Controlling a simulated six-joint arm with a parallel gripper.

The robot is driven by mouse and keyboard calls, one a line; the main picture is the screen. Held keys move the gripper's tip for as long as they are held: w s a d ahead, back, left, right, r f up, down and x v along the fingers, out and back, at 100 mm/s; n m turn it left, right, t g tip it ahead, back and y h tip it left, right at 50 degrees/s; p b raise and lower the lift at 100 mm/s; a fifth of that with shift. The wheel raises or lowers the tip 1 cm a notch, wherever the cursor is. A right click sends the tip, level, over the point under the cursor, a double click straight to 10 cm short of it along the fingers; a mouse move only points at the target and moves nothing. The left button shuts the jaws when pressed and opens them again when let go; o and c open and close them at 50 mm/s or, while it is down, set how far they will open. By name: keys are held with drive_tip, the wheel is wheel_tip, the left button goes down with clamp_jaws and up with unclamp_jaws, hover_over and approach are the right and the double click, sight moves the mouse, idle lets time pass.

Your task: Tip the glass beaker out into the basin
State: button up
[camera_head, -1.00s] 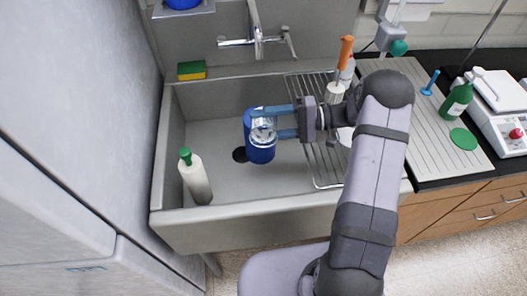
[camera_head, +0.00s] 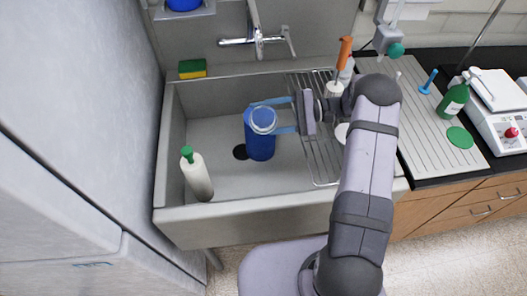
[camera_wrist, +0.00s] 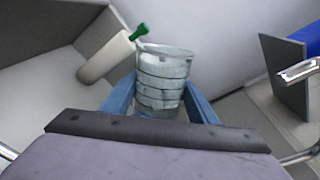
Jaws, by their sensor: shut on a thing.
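The glass beaker (camera_wrist: 162,85) is clear and ridged in the wrist view, held between the blue fingers of my gripper (camera_wrist: 160,105). In the head view my gripper (camera_head: 275,118) reaches in from the right over the basin (camera_head: 285,205). A pale round glass end (camera_head: 263,121) shows there with a dark blue body around and below it; I cannot tell whether that blue is contents or another thing. The beaker's axis is at an angle to the bottle's in the wrist view; its exact tilt is unclear. No flow of liquid is visible.
A white bottle with a green cap (camera_head: 197,178) stands at the basin's left and shows behind the beaker in the wrist view (camera_wrist: 107,57). A wire rack (camera_head: 320,155) spans the basin's right part. The tap (camera_head: 257,41) and a sponge (camera_head: 192,69) are at the back.

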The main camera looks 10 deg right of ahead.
sight(272, 114)
drive_tip(key=shift+f+m+b, duration=0.5)
drive_tip(key=shift+m, duration=0.3)
drive_tip(key=shift+w+f+m+y+b, duration=0.3)
drive_tip(key=shift+w+f+m+b, duration=0.4)
drive_tip(key=shift+m+b, duration=0.25)
drive_tip(key=shift+w+d+r+m+g, duration=0.1)
drive_tip(key=shift+w+r+m+g, duration=0.25)
drive_tip(key=shift+r+m, duration=0.25)
drive_tip(key=shift+w+d+f+m+b, duration=0.1)
drive_tip(key=shift+w+f+m+b, duration=0.45)
drive_tip(key=shift+m, duration=0.5)
drive_tip(key=shift+w+r+m+y+p, duration=0.2)
drive_tip(key=shift+r+m+p, duration=0.5)
drive_tip(key=shift+r, duration=0.7)
drive_tip(key=shift+w+r+m+y+p, duration=0.1)
drive_tip(key=shift+w+r+m+p, duration=0.25)
drive_tip(key=shift+r+p, duration=0.85)
drive_tip(key=shift+r, duration=0.2)
drive_tip(key=shift+d, duration=0.2)
